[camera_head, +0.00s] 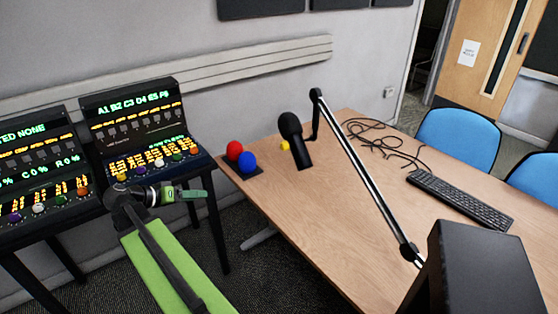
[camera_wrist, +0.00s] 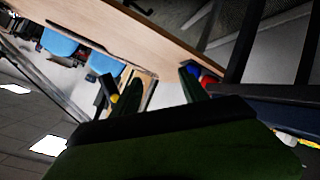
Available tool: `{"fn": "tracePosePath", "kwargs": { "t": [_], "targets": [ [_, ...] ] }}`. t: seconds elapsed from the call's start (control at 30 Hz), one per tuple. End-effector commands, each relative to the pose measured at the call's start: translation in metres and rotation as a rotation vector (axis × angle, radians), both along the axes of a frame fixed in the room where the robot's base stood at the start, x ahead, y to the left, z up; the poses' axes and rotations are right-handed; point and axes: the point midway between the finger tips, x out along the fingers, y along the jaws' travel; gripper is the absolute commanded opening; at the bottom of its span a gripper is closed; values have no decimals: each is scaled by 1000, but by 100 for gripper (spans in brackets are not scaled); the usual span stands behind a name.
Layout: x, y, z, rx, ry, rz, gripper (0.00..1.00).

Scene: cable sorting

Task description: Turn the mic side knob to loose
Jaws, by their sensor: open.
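The black microphone (camera_head: 297,140) hangs tilted at the end of a boom arm (camera_head: 365,170) above the table. A small yellow part (camera_head: 285,145), seemingly the side knob, shows at its left; its setting is too small to read. In the wrist view the yellow knob (camera_wrist: 114,98) shows beside the dark microphone (camera_wrist: 105,86), close to one finger in the picture. My gripper (camera_head: 192,194) is open and empty, left of the table and well apart from the microphone. In the wrist view its two green fingers (camera_wrist: 162,86) stand apart with nothing between them.
A red ball (camera_head: 234,151) and a blue ball (camera_head: 248,161) sit on a dark base at the table's left corner, between my gripper and the microphone. Control panels (camera_head: 140,125) stand at left. The table (camera_head: 300,190) also holds a keyboard (camera_head: 460,199) and loose cables (camera_head: 375,137).

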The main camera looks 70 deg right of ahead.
Motion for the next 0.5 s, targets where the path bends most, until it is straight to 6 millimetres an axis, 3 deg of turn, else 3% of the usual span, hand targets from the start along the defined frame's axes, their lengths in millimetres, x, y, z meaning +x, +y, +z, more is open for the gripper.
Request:
{"fn": "tracePosePath", "kwargs": {
  "t": [0.03,0.13,0.3,0.5],
  "targets": [
    [-26,-43,9,-167,-27,-118,52],
    [-69,-91,50,-455,-74,-261,52],
    [-97,-115,83,-666,-105,-332,52],
    [-102,-119,87,-683,-108,-336,52]
  ]
}}
